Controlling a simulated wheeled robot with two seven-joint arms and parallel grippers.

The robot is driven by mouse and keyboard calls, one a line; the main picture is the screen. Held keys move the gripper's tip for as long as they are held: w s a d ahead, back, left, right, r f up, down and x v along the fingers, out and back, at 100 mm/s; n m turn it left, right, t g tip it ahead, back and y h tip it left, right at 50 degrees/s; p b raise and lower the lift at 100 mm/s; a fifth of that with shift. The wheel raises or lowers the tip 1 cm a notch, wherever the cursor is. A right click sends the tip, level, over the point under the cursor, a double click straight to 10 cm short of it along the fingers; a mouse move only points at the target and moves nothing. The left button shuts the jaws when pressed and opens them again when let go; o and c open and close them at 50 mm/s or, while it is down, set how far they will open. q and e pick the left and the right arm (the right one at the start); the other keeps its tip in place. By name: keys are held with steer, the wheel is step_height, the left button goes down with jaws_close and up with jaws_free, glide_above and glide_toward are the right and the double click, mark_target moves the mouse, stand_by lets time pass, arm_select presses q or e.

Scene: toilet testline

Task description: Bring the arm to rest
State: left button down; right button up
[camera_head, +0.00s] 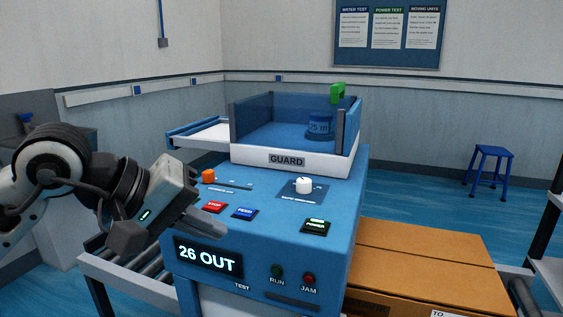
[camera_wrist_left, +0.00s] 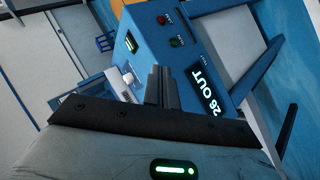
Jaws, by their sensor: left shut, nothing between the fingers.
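My left arm comes in from the left in the head view, and its gripper (camera_head: 203,222) hangs in front of the left side of the blue test machine (camera_head: 265,200). The gripper is shut and empty, apart from the panel buttons. In the left wrist view its dark fingers (camera_wrist_left: 162,88) are together, with the machine (camera_wrist_left: 165,45) behind them, tilted in the picture. The machine's display (camera_head: 208,258) reads "26 OUT". My right gripper is not in view.
The panel has a red button (camera_head: 214,207), a blue button (camera_head: 244,213), a green-lit power switch (camera_head: 316,226), a white knob (camera_head: 304,185) and an orange knob (camera_head: 208,176). A roller conveyor (camera_head: 130,272) runs at left. Cardboard boxes (camera_head: 425,255) stand right; a blue stool (camera_head: 489,165) stands behind.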

arm_select(q)
steer(key=s+d+r+n+g+h+p, duration=0.1)
steer(key=s+d+n+g+h, duration=0.3)
steer(key=s+d+n+h, duration=0.5)
steer(key=w+a+f+m+t+y+p, duration=0.1)
steer(key=w+a+f+m+t+y, duration=0.15)
steer(key=f+m+t, duration=0.5)
steer(key=w+a+f+m+t+y, duration=0.2)
steer(key=a+f+m+t+y, duration=0.15)
steer(key=m, duration=0.65)
steer(key=w+a+f+m+t+y+p, duration=0.1)
steer(key=w+a+f+m+t+y, duration=0.1)
steer(key=a+f+m+t+y, duration=0.5)
steer(key=s+f+n+g, duration=0.8)
steer(key=s+f+n, duration=0.3)
steer(key=f, duration=0.3)
steer(key=shift+s+d+f+g+y, duration=0.2)
steer(key=shift+s+f+g+y, duration=0.15)
steer(key=shift+s+g+y, duration=0.05)
